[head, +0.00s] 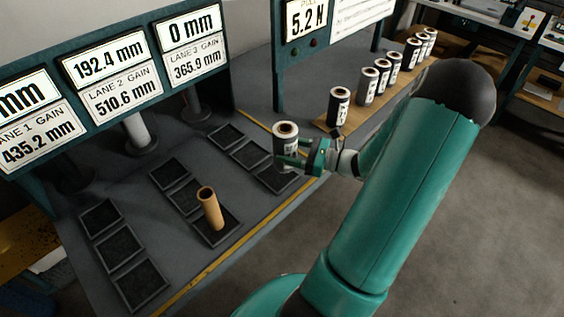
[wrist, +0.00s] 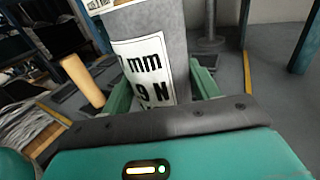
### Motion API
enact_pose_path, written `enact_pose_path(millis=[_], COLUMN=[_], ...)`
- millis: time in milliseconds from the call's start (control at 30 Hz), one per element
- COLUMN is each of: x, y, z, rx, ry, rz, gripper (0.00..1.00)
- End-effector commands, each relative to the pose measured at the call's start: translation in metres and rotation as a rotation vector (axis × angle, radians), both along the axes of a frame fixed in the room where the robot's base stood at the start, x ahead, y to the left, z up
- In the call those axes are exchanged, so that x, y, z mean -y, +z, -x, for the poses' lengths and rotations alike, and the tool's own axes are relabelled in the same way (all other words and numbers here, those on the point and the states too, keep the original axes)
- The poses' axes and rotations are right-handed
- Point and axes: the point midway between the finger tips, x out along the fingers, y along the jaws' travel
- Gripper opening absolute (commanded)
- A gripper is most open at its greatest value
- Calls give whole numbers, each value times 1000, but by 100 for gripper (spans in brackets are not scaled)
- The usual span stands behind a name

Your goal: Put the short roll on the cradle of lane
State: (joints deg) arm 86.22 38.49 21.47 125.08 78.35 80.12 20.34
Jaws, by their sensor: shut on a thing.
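My gripper (head: 292,156) is shut on a grey roll (head: 285,131) with a white label, held upright over the nearest black tray of lane 3 (head: 270,184). The held roll (wrist: 150,45) fills the middle of the wrist view between the green fingers; its label shows "mm" and "9 N", the rest cut off. I cannot tell whether its base touches the tray. A brown tube (head: 210,209) stands in the nearest tray of lane 2 (head: 219,241). Lane 1's trays (head: 141,286) are empty. Which part is the cradle is unclear.
Several labelled grey rolls (head: 339,106) stand in a row on a wooden board at the back right. A sign (head: 187,49) reads 192.4 mm for lane 2 and 0 mm for lane 3. Another display (head: 306,20) reads 5.2 N. A yellow line (head: 250,236) edges the table.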

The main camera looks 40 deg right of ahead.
Motion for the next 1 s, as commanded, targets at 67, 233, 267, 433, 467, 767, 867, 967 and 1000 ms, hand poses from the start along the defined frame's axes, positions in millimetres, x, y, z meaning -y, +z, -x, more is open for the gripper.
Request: enact_pose_path(millis=[67,233,267,433,467,767,867,967,1000], x=[-6,-11,-12,-13,-13,-12,-12,-12,-12], y=[-12,-23,-26,-49,-52,-57,-59,-60,-60], z=[-9,-17,-19,-20,-20,-20,-20,-20,-20], rx=[1,1,1,1,-1,1,0,0,0], ry=[3,1,1,0,0,0,1,0,0], rz=[-3,0,0,-3,-3,2,1,1,1], gripper=[34,34,34,34,34,34,34,70,78])
